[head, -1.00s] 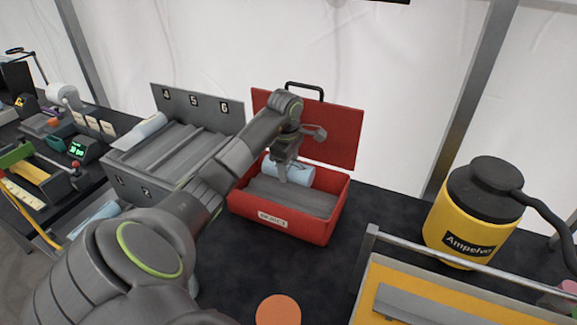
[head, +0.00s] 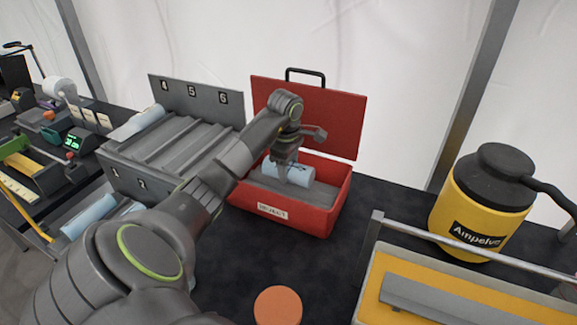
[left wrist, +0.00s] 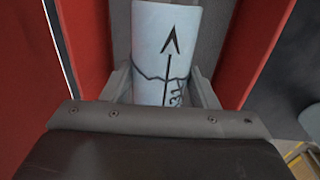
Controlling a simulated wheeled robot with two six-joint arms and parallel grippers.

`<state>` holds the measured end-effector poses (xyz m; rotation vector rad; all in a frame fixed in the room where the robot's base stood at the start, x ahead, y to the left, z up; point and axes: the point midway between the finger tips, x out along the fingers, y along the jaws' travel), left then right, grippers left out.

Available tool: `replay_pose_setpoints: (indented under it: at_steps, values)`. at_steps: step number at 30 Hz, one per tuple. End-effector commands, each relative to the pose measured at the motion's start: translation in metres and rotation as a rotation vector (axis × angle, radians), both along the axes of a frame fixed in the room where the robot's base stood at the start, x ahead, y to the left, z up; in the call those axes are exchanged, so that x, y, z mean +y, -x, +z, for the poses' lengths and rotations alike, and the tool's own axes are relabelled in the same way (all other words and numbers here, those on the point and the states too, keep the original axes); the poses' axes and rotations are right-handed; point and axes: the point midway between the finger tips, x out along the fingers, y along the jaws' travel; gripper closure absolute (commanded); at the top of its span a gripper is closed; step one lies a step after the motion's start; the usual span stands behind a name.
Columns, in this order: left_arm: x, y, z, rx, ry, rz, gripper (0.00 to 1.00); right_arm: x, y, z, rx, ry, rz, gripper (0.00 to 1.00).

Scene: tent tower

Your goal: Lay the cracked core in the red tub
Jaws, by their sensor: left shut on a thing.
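The red tub (head: 330,205) stands on the dark table with its lid open at the back and a label on its front. My left gripper (head: 282,172) is over the tub's inside, shut on the cracked core (head: 300,182), a pale blue cylinder. In the left wrist view the core (left wrist: 166,40) lies between the jaws and shows a black arrow, some marks and a jagged dark crack line. Red tub walls (left wrist: 262,40) rise on both sides of it. I cannot tell whether the core touches the tub's grey floor. My right gripper is not in view.
A grey numbered rack (head: 185,140) stands left of the tub, with a pale cylinder (head: 140,122) in it and others at its lower front. A yellow canister (head: 485,205) and a metal-railed yellow tray (head: 430,290) are at the right. An orange disc (head: 278,306) is in front.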

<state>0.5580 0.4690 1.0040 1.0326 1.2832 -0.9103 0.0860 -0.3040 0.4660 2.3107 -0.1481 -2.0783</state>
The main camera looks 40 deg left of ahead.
Motion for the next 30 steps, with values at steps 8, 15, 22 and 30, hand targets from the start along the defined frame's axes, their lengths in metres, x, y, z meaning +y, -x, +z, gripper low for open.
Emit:
replay_pose_setpoints:
  at_steps: [8, 15, 22, 30]
  values:
    - [0.0, 0.0, -0.026, -0.001, 0.0, 0.0, 0.81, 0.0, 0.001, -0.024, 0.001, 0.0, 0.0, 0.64]
    - [0.0, 0.0, -0.041, -0.001, 0.0, 0.0, 0.81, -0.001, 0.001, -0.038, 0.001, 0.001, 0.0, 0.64]
    - [0.0, 0.0, -0.043, -0.002, -0.001, 0.0, 0.81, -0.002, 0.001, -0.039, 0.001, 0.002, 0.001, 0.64]
    - [0.0, 0.0, -0.042, -0.002, -0.001, 0.0, 0.81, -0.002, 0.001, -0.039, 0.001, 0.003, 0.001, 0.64]
